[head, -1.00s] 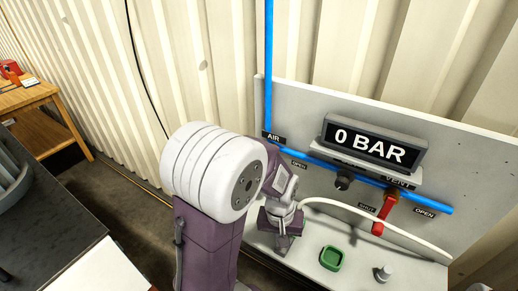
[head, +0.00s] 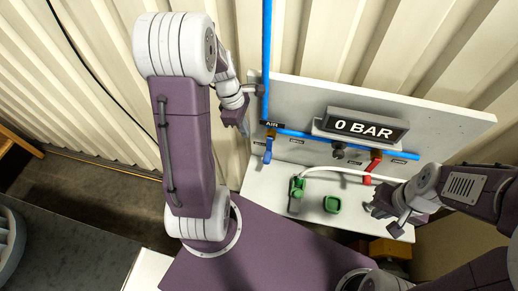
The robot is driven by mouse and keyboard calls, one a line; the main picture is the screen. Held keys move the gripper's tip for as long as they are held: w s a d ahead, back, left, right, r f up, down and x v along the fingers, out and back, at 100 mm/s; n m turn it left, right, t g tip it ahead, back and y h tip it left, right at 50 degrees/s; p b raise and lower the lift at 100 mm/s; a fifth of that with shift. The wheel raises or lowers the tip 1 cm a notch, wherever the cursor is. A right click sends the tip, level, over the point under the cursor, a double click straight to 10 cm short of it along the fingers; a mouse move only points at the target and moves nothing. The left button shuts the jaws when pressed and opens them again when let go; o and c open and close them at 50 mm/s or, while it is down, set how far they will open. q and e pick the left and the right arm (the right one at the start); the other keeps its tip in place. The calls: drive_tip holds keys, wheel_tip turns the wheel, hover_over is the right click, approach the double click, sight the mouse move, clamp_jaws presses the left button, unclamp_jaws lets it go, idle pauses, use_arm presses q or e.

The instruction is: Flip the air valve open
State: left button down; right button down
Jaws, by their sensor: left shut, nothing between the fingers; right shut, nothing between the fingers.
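The air valve (head: 268,150), with a blue handle, is under the AIR label on the blue pipe. Its handle hangs down, across the pipe. My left gripper (head: 243,126) is shut and empty, up and left of the air valve, apart from the handle in the picture. My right gripper (head: 378,211) is shut and empty, low at the right end of the bench plate, below the red vent valve (head: 371,169). The red handle points downward.
The blue pipe (head: 310,137) runs along the upright grey panel (head: 300,98). A black knob (head: 338,150) sits between the valves.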

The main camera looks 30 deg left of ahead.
use_arm(q)
approach(268, 152)
drive_tip(key=s+a+f, duration=0.3)
drive_tip(key=s+f, duration=0.1)
drive_tip(key=f, duration=0.1)
drive_tip(key=d+f, duration=0.1)
drive_tip(key=w+d+f+p, duration=0.1)
drive_tip(key=d, duration=0.1)
drive_tip(key=shift+w, duration=0.1)
